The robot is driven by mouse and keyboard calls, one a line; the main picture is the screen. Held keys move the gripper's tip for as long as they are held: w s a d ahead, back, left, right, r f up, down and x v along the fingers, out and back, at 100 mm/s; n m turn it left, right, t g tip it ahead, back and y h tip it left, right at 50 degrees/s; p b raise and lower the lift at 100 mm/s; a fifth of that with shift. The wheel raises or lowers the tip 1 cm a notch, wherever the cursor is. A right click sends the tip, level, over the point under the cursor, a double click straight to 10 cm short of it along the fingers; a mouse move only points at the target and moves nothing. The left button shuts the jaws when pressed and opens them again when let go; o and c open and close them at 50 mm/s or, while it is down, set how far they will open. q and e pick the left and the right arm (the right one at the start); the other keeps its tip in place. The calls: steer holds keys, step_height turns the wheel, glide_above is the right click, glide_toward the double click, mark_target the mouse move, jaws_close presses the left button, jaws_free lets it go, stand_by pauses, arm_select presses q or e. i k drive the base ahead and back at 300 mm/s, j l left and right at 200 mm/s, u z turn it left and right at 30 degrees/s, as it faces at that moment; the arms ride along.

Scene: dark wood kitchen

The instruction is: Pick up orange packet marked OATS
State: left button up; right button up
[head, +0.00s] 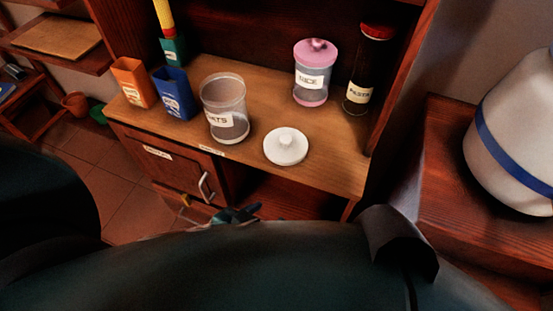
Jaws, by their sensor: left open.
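The orange packet (133,83) stands upright at the left end of the wooden counter. Its front marking is too small to read. A clear jar (223,95) with a label that appears to read OATS stands further right, lidless. My left gripper (238,213) is low in the picture, below the counter's front edge, open and well apart from the packet. Part of it is hidden behind my own dark body. My right gripper is not in view.
A blue packet (174,95) stands close to the orange packet's right. A green container (173,50) is behind. A white lid (286,146), a pink-lidded jar (312,75) and a red-capped jar (364,72) stand further right. A cabinet door (170,168) has a pale handle.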

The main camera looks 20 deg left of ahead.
mark_target(131, 74)
steer(key=u, duration=1.6)
steer(key=i+j+z, duration=0.1)
steer(key=j, duration=0.25)
steer(key=i+j, duration=0.25)
steer(key=i+j+z, duration=0.15)
steer(key=j, duration=0.3)
steer(key=i+j+z, duration=0.1)
steer(key=j, duration=0.25)
steer(key=i, duration=0.1)
